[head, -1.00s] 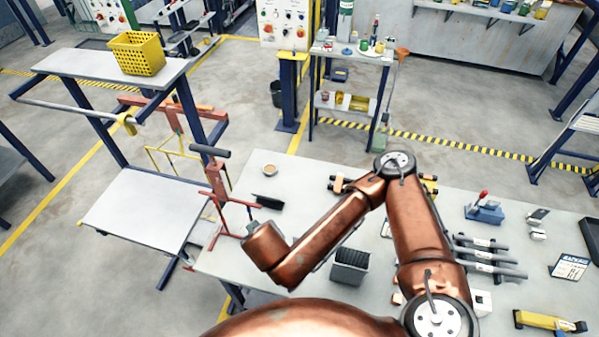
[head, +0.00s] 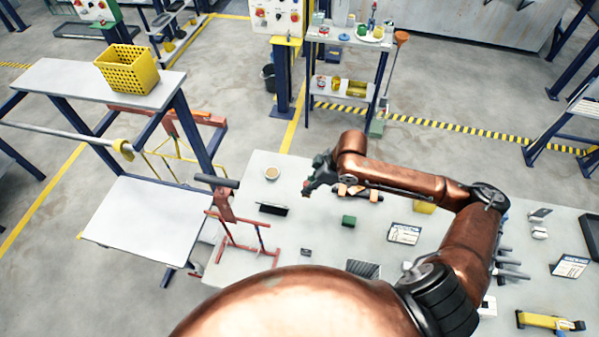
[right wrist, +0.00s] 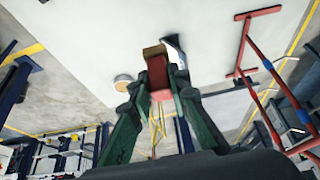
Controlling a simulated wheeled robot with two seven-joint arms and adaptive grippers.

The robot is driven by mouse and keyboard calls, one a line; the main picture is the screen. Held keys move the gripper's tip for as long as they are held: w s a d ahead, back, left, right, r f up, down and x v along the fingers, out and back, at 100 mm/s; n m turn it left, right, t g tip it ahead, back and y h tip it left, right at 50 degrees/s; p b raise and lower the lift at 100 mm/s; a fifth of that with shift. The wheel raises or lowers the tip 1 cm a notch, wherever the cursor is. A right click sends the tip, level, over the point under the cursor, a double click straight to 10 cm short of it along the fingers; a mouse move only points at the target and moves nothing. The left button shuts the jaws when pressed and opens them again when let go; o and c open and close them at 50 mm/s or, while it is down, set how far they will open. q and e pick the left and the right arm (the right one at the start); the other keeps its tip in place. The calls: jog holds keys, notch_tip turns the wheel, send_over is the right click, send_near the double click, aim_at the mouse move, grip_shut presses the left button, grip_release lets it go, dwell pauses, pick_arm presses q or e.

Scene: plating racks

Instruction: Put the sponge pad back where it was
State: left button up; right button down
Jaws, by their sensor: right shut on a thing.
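My right gripper (head: 308,187) is over the far left part of the white worktable (head: 320,232), to the right of a small round cup. In the right wrist view its green fingers (right wrist: 160,88) are closed on a small red block with a tan end, which I take to be the sponge pad (right wrist: 157,70). The pad is apart from the cup there. My left gripper is not in view.
The cup (head: 272,173), a dark tablet-like piece (head: 273,209), a red stand (head: 240,235), a green block (head: 349,220) and a printed card (head: 404,233) are on the worktable. A grey ribbed box (head: 363,268) is partly hidden by my body. Bare tabletop lies between them.

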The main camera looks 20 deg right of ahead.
jog(key=w+d+f, duration=0.1)
jog(key=w+f, duration=0.2)
jog(key=w, duration=0.1)
jog(key=w+d+f+p, duration=0.1)
jog(key=w+d+f, duration=0.1)
jog(key=w+f, duration=0.1)
jog(key=w+d+f, duration=0.1)
jog(key=w+f, duration=0.2)
jog(key=w, duration=0.2)
jog(key=shift+w+d, duration=0.2)
jog(key=shift+w, duration=0.1)
jog(key=shift+w+f, duration=0.15)
jog(key=shift+f, duration=0.1)
notch_tip(320, 180, down, 2)
jog(key=shift+d+f+p, duration=0.1)
jog(key=shift+p, duration=0.5)
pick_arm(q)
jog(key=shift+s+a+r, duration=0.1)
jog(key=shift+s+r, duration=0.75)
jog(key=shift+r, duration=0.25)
pick_arm(e)
jog(key=shift+f, duration=0.55)
jog(key=c, duration=1.8)
grip_release()
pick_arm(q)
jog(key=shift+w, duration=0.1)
